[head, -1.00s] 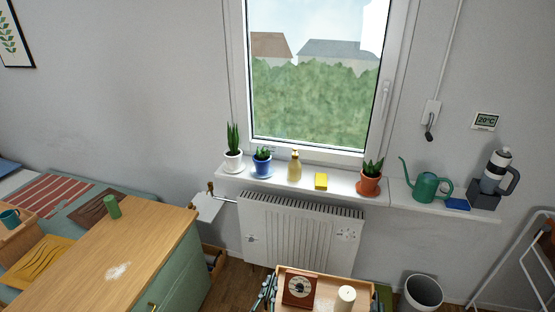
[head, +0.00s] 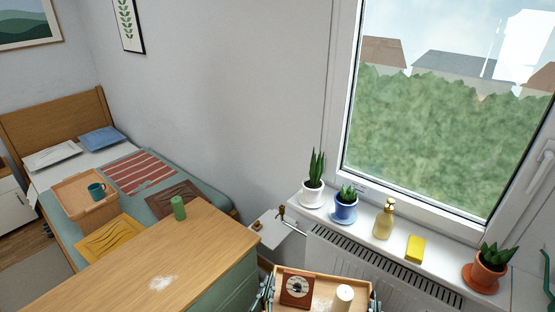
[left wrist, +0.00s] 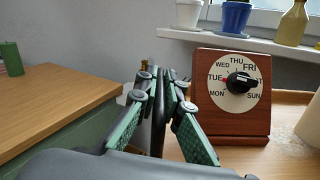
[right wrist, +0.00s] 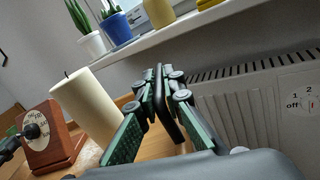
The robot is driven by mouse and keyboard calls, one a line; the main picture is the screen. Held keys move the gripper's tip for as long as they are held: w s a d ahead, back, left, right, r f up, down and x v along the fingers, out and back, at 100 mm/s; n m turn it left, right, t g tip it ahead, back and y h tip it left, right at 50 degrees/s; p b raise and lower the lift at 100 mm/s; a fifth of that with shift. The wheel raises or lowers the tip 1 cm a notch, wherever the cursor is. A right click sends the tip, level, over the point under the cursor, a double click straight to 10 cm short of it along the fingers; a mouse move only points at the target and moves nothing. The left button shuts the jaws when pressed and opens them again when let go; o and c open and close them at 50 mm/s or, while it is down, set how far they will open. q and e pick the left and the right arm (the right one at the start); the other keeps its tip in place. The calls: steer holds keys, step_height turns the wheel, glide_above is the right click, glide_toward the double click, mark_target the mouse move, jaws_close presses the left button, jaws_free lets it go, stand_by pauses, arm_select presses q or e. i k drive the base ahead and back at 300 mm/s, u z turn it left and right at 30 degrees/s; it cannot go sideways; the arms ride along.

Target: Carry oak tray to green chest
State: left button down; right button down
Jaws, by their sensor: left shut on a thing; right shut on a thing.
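The oak tray (head: 325,274) is at the bottom of the head view, held in front of me between my grippers. A wooden weekday dial (head: 297,288) and a cream candle (head: 344,297) stand upright on it. My left gripper (head: 267,287) is shut on the tray's left side, and my right gripper (head: 375,298) is shut on its right side. The wrist views show the closed fingers at the tray sides, but the gripped edges are mostly hidden. The green chest (head: 228,288) with its oak top (head: 120,272) is just left of the tray.
A green cylinder (head: 178,208) stands on the chest's far edge, and a whitish patch (head: 162,283) lies on its top. The front middle of the top looks clear. The radiator (head: 380,277) and windowsill (head: 445,278) are right of and behind the tray. A bed is beyond the chest.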

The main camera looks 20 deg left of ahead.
mark_target(130, 287)
steer(key=u, duration=0.5)
steer(key=i, duration=0.5)
steer(key=u, duration=1.15)
steer(key=i, duration=0.6)
steer(key=u, duration=0.5)
